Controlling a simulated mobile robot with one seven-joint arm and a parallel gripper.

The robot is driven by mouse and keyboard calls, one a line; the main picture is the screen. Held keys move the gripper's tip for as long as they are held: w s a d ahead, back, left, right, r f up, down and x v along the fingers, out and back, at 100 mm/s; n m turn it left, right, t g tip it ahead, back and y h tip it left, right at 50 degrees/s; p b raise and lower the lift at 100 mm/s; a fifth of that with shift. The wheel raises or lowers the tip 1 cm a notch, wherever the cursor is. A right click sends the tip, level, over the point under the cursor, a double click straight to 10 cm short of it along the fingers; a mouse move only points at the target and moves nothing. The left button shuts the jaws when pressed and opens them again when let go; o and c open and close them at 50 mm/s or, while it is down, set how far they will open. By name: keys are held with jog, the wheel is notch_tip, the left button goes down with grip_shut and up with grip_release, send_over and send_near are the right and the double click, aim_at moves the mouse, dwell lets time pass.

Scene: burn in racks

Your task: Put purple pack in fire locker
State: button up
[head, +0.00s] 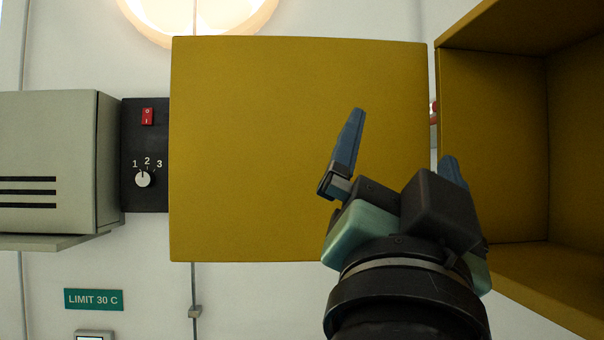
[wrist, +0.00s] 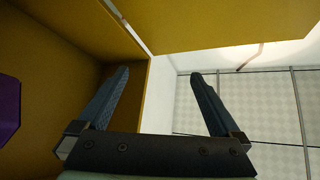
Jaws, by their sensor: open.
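The yellow fire locker (head: 495,130) stands open at the right of the head view, and the part of its inside that shows there looks empty. Its yellow door (head: 270,140) is swung out to the left. My gripper (head: 402,138) is open, its blue fingers pointing up in front of the door and the locker's left edge. In the wrist view nothing is between the fingers (wrist: 160,73); the locker wall edge runs between them. The purple pack (wrist: 8,108) shows partly at the left edge, against the yellow interior, apart from the fingers. The rest of it is cut off.
A grey cabinet (head: 48,165) and a black panel (head: 145,190) with a red switch and a dial are left of the door. A green sign (head: 93,299) reads "LIMIT 30 C". A round lamp glows above. In the wrist view, tiled floor (wrist: 270,95) shows at right.

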jog(key=s+a+f+n+t+y, duration=0.1)
jog(key=s+a+n+t+y, duration=0.2)
jog(key=s+a+n+y, duration=0.3)
jog(key=a+n+y, duration=0.2)
jog(key=n, duration=0.2)
jog(key=shift+a+f+n+t, duration=0.3)
jog(key=shift+a+f+t, duration=0.05)
jog(key=shift+a+t, duration=0.05)
